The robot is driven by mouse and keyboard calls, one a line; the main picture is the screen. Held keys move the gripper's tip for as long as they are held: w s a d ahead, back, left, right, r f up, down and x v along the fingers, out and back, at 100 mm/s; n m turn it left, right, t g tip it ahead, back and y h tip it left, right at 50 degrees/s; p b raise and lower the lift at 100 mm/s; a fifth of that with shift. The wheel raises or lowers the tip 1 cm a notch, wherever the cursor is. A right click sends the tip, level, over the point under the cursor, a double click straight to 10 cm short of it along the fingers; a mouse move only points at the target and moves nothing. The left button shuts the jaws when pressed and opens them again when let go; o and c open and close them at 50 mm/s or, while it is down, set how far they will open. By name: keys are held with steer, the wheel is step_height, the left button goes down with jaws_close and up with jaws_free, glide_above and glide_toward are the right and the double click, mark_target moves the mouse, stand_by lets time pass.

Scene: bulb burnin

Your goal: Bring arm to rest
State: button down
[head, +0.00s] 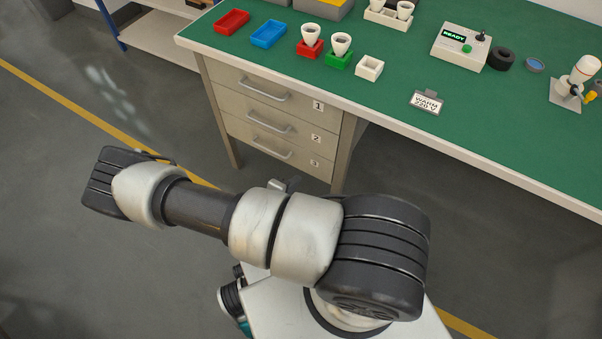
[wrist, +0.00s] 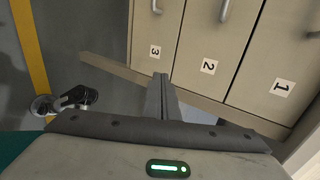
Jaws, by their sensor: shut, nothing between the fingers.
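My arm (head: 200,205) is stretched out to the left over the floor in the head view, in front of the bench and apart from it. Its far end bends at a dark joint at the left, and my gripper cannot be made out there. In the wrist view my gripper (wrist: 160,78) is shut and empty, its two fingers together. Behind the fingers are the bench's drawer fronts, marked 1, 2 and 3, turned on their side in this view.
The green-topped bench (head: 420,128) stands beyond my arm. Its drawers (head: 262,122) look shut. On it are a red tray (head: 232,21), a blue tray (head: 268,34), bulbs in red and green holders, a white holder (head: 369,67) and a READY box (head: 460,48). Floor at left is clear.

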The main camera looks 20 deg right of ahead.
steer(key=shift+v, duration=0.9)
steer(key=w+a+r+m+g, duration=0.2)
steer(key=w+r+m+g, duration=0.1)
steer(key=r+m, duration=1.15)
steer(key=s+a+r+m+t+y, duration=0.1)
steer(key=s+r+m+y, duration=0.3)
steer(key=r+m, duration=0.7)
steer(key=s+a+r+m+y, duration=0.1)
steer(key=s+r+m+y, duration=0.2)
steer(key=s+r+m, duration=0.75)
steer(key=s+a+r+m+t+y, duration=0.1)
steer(key=r+m+y, duration=0.2)
steer(key=r+m, duration=0.85)
step_height(320, 180, up, 26)
steer(key=n+p, duration=0.4)
steer(key=p, duration=1.7)
steer(key=shift+p, duration=0.3)
